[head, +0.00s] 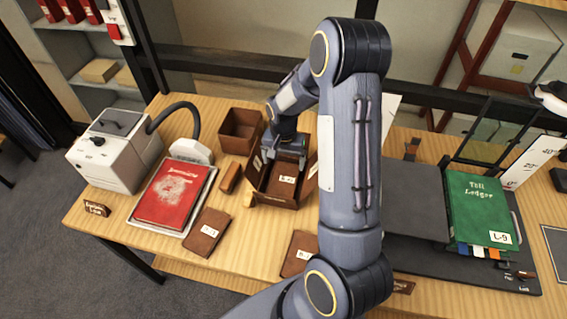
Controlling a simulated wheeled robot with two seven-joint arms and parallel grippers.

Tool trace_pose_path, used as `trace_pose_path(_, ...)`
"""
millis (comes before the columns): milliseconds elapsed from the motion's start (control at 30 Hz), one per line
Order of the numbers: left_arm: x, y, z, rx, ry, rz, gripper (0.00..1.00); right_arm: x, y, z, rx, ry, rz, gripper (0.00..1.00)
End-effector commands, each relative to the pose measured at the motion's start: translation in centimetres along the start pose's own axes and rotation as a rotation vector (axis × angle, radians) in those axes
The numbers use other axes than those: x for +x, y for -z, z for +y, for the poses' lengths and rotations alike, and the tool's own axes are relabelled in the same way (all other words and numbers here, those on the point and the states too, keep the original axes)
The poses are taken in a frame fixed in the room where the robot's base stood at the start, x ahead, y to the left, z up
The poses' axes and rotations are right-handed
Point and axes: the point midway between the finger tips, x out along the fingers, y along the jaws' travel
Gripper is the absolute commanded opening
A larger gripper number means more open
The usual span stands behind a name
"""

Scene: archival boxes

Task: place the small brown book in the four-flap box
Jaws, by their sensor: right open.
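The four-flap box (272,200) stands open in the middle of the table, its brown flaps spread outward. A small brown book (286,181) with a white label lies inside it. My right gripper (289,157) is at the far side of the box, open, close above or beside the book's far end. I cannot tell whether it touches the book. Two other brown labelled books lie on the table in front: one at left (207,233), one (299,252) partly hidden behind my right arm. My left gripper is not in view.
An open brown box (240,130) stands behind the four-flap box, and a small brown block (230,177) lies to its left. A red book (172,194) rests on a white tray beside a white machine (115,150). A green ledger (481,207) lies at right on a dark board.

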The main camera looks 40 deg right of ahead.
Motion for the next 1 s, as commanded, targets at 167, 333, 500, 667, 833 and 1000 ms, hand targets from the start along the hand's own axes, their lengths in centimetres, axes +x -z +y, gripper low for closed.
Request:
trace_pose_path(167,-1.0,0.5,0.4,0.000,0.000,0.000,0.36,-3.1,0.1,-0.1,0.000,0.003,0.004,0.89)
trace_pose_path(333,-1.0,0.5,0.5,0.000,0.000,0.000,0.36,-4.7,-0.1,-0.1,-0.004,0.008,0.003,0.89)
trace_pose_path(500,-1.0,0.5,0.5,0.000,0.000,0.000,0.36,-8.9,-2.3,0.0,-0.061,0.092,0.008,0.89)
trace_pose_path(667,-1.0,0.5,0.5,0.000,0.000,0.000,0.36,-15.3,-7.8,0.7,-0.208,0.247,0.036,0.89)
trace_pose_path(833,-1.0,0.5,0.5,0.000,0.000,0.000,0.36,-20.1,-14.8,2.4,-0.405,0.395,0.105,0.89)
trace_pose_path(1000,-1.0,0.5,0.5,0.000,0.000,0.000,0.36,-21.9,-20.9,4.3,-0.587,0.495,0.193,0.89)
